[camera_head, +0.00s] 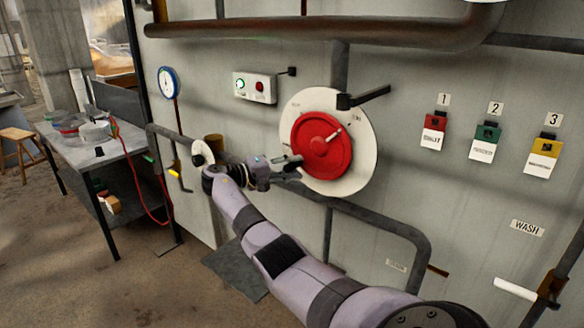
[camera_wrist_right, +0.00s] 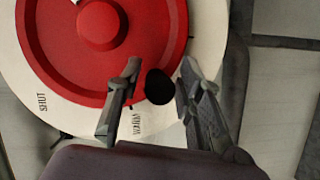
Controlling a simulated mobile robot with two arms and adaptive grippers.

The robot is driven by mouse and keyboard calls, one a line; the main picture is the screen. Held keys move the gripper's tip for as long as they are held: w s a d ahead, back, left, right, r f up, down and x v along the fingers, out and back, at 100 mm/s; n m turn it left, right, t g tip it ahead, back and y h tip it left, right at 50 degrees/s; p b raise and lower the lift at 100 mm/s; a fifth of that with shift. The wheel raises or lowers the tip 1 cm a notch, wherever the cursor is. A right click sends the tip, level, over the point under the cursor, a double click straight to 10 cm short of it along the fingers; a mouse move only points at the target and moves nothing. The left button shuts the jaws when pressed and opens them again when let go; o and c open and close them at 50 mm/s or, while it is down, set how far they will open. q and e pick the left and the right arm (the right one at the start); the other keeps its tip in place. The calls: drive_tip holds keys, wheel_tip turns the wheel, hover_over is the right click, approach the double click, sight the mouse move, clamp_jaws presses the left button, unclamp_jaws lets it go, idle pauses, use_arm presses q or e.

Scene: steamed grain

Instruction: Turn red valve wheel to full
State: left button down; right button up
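The red valve wheel (camera_head: 318,150) is mounted on a round white dial plate (camera_head: 364,150) on the grey wall panel. A pale mark on the wheel's face lies toward the upper right in the head view. In the right wrist view the red wheel (camera_wrist_right: 55,45) fills the upper left; "SHUT" and what looks like "WARM" are printed on the plate. My right gripper (camera_head: 294,164) is at the wheel's lower left edge. In the wrist view its fingers (camera_wrist_right: 160,78) are apart, one on each side of a dark round knob (camera_wrist_right: 159,87); contact is unclear. My left gripper is out of view.
A dark lever-like bracket (camera_head: 365,98) is at the plate's top right. Pipes (camera_head: 415,235) run below and right of the dial. A switch box (camera_head: 255,87), a gauge (camera_head: 168,81) and numbered tags (camera_head: 486,143) are on the panel. A cluttered table (camera_head: 130,145) stands left.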

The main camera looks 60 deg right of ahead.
drive_tip(key=shift+o, duration=0.4)
drive_tip(key=shift+r, duration=0.1)
drive_tip(key=f+v, duration=0.1)
drive_tip(key=v, duration=1.1)
drive_tip(key=shift+r, duration=0.45)
drive_tip(key=shift+d, duration=0.1)
